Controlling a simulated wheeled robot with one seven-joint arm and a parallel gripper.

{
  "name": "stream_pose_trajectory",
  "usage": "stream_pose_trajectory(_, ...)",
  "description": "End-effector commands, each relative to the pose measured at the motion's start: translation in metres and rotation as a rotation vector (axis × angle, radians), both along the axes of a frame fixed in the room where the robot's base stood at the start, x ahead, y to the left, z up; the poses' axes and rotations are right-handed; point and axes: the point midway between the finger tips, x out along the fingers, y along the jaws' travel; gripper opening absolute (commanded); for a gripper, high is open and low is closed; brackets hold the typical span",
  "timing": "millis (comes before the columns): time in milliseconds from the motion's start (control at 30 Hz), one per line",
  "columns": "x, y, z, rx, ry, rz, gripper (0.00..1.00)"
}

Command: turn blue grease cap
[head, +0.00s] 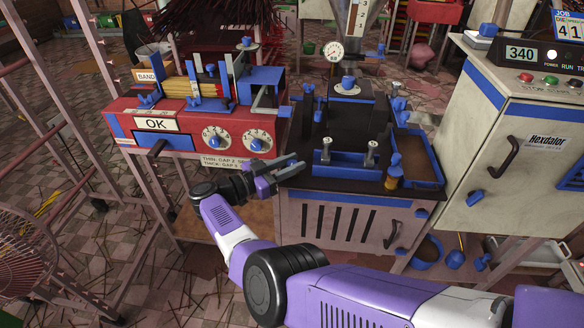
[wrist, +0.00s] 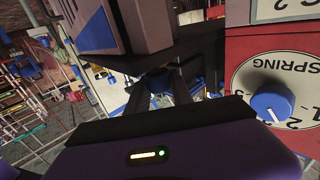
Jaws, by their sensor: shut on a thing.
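My gripper (head: 284,172) reaches into the space between the red machine and the dark-topped extruder, at the extruder's left edge. In the wrist view my gripper (wrist: 160,100) shows two dark fingers closed around a small dark-blue part (wrist: 155,80), mostly hidden by the fingers. I take this for the blue grease cap, but its shape and any markings are too dark to tell. In the head view, the fingers and the extruder's edge hide it. An amber cup with a blue top (head: 394,171) stands at the extruder's right front, apart from my gripper.
The red machine (head: 190,125) with white dials and blue knobs is close on the left; its SPRING dial (wrist: 275,85) is near my wrist. The extruder (head: 345,215) is right of my gripper. A grey Hexdalor cabinet (head: 535,140) stands right. A fan (head: 22,250) is lower left.

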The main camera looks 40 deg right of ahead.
Motion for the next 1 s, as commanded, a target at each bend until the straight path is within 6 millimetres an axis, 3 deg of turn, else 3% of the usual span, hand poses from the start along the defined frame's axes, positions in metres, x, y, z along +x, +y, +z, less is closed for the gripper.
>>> stream_pose_trajectory(333,-0.001,-0.001,0.000,0.000,0.002,-0.004,0.00)
stream_pose_trajectory(367,-0.001,-0.001,0.000,0.000,0.002,-0.004,0.29)
stream_pose_trajectory(467,-0.001,-0.001,0.000,0.000,0.001,-0.004,0.49)
stream_pose_trajectory(800,0.000,0.001,0.000,0.000,0.000,-0.002,0.49)
stream_pose_trajectory(1000,0.006,0.024,-0.002,0.002,0.000,0.000,0.49)
